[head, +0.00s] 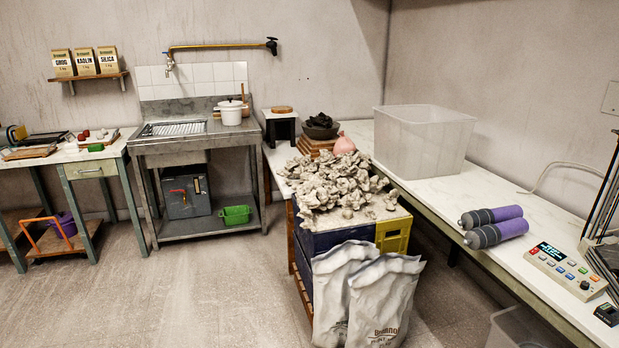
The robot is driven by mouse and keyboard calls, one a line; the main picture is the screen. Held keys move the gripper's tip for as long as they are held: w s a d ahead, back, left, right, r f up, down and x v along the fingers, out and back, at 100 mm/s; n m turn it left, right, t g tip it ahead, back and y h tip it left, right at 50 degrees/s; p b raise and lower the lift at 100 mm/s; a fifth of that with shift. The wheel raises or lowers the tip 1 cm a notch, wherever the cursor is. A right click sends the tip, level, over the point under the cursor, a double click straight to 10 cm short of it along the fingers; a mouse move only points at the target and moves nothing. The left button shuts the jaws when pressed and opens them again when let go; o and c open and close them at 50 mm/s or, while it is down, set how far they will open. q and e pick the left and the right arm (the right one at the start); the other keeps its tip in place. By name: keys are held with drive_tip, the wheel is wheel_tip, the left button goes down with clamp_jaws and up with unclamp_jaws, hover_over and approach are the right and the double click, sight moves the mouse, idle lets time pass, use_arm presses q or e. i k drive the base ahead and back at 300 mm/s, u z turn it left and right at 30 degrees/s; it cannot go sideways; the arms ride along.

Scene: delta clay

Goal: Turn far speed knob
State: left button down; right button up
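A beige control box (566,270) lies on the white bench at the right. It has a lit display (550,250), several small coloured buttons and a round dark knob (585,285) near its right end. A small black box (607,314) with a reddish spot sits just in front of it, partly cut off by the picture edge. I cannot tell which control is the far speed knob, and no label is readable. Neither of my grippers is in view.
Two purple and grey cylinders (495,232) lie left of the control box. A clear plastic bin (424,140) stands farther back on the bench (545,205). Dark upright rods (604,190) rise at the right edge. White sacks (383,300) and a clay-covered table stand left; the floor (200,295) is open.

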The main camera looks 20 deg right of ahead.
sight(584, 285)
drive_tip(key=z, duration=0.85)
drive_tip(key=i, duration=1.4)
drive_tip(key=z, duration=1.15)
